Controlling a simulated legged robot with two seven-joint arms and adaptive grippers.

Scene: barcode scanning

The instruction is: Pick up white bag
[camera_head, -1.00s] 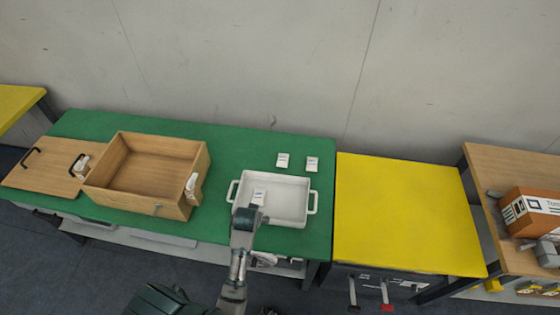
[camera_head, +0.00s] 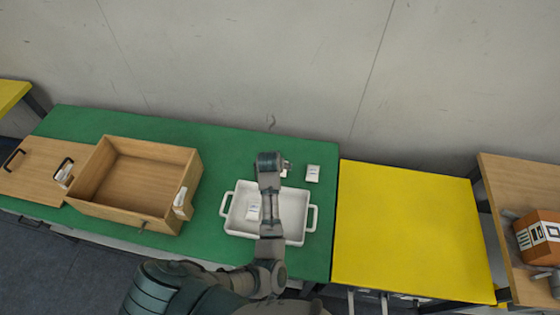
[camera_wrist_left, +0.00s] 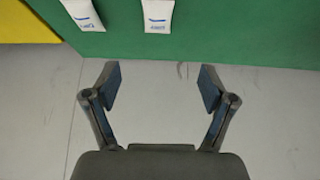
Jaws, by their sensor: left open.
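One white bag (camera_head: 312,173) lies on the green table (camera_head: 225,150) behind the white tray. A second bag beside it is mostly hidden by my left arm, with a sliver showing (camera_head: 287,168). In the left wrist view, both bags, each with blue print, show at the top edge (camera_wrist_left: 82,14) (camera_wrist_left: 159,14). A third white bag (camera_head: 254,212) lies inside the white tray (camera_head: 293,228). My left gripper (camera_wrist_left: 160,70) is open and empty, with its fingers apart from the bags. In the head view my arm hides its fingertips. My right gripper is not in view.
An open wooden box (camera_head: 140,180) stands left of the tray, with a wooden lid-like board (camera_head: 30,165) further left. A yellow table (camera_head: 410,230) adjoins on the right. An orange-brown box (camera_head: 540,235) sits at far right. The wall is behind.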

